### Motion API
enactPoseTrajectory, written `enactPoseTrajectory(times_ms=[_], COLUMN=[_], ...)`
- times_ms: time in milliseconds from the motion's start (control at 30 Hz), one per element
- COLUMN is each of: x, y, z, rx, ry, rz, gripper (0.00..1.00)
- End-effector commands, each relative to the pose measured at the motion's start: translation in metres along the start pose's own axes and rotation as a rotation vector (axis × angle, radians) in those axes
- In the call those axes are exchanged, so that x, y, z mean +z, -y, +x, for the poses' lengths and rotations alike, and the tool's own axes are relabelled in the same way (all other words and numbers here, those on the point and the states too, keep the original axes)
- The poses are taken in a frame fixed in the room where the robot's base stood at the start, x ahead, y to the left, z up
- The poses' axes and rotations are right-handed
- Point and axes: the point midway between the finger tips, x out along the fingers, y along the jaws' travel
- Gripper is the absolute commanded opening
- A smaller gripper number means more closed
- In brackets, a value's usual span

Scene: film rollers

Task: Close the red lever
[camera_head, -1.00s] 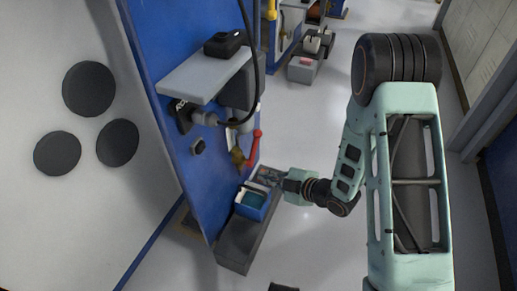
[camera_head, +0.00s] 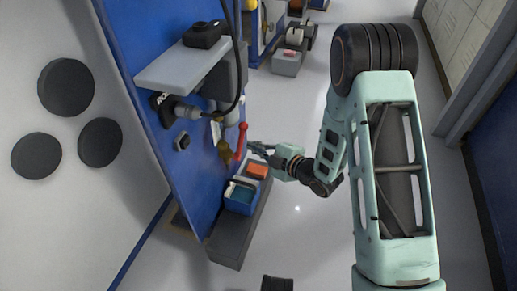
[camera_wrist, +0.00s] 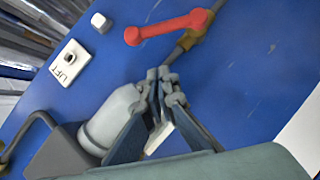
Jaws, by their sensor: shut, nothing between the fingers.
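The red lever (camera_head: 241,141) sticks out from the blue panel (camera_head: 160,120), fixed to a brass valve fitting (camera_head: 225,152). In the head view it stands roughly upright. In the wrist view the red lever (camera_wrist: 168,27) lies across the top, with its right end at the brass fitting (camera_wrist: 190,38). My gripper (camera_head: 252,147) is beside the lever, close to its right side in the head view. In the wrist view my gripper's fingertips (camera_wrist: 166,76) are together and empty, just below the lever and fitting. I cannot tell whether they touch.
A grey shelf (camera_head: 185,66) and a black hose (camera_head: 238,85) are above the lever. Open floor lies to the right.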

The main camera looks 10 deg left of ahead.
Motion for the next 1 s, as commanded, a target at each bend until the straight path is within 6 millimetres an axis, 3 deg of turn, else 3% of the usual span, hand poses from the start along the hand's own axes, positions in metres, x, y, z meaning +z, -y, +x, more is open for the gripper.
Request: enactPoseTrajectory(times_ms=[200, 400, 600, 1000], x=[0.000, 0.017, 0.027, 0.028], y=[0.003, 0.003, 0.001, 0.000], z=[0.051, 0.076, 0.086, 0.087], rx=[-0.001, 0.000, -0.001, -0.001], ry=[-0.003, 0.001, 0.000, 0.000], rz=[-0.002, 0.000, 0.000, 0.001], gripper=[0.00, 0.00, 0.00, 0.00])
